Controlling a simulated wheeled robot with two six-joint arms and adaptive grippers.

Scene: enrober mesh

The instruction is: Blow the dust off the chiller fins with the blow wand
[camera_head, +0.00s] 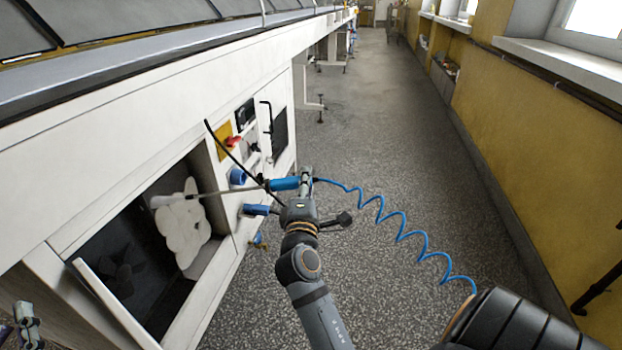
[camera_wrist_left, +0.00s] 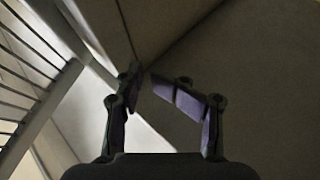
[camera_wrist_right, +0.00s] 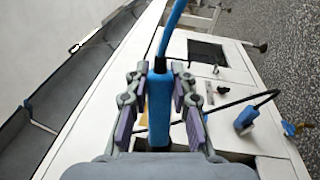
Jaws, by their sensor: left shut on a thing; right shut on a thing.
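The blow wand (camera_head: 284,184) has a blue handle, a coiled blue hose and a thin grey tube. My right gripper (camera_head: 305,180) is shut on the blue handle, which also shows in the right wrist view (camera_wrist_right: 159,95). A pale lobed patch (camera_head: 183,228), seemingly dust, covers part of the dark bay; I cannot make out fins. My left gripper (camera_head: 27,322) is low at the left, by the open door (camera_head: 110,300). Its fingers (camera_wrist_left: 150,82) are nearly together on something I cannot make out.
The white machine (camera_head: 150,115) fills the left side. A red-and-yellow switch (camera_head: 232,142) and blue connectors (camera_head: 256,209) with a black cable stick out near my right gripper. The blue hose (camera_head: 400,235) hangs over the floor. The aisle (camera_head: 380,120) is clear.

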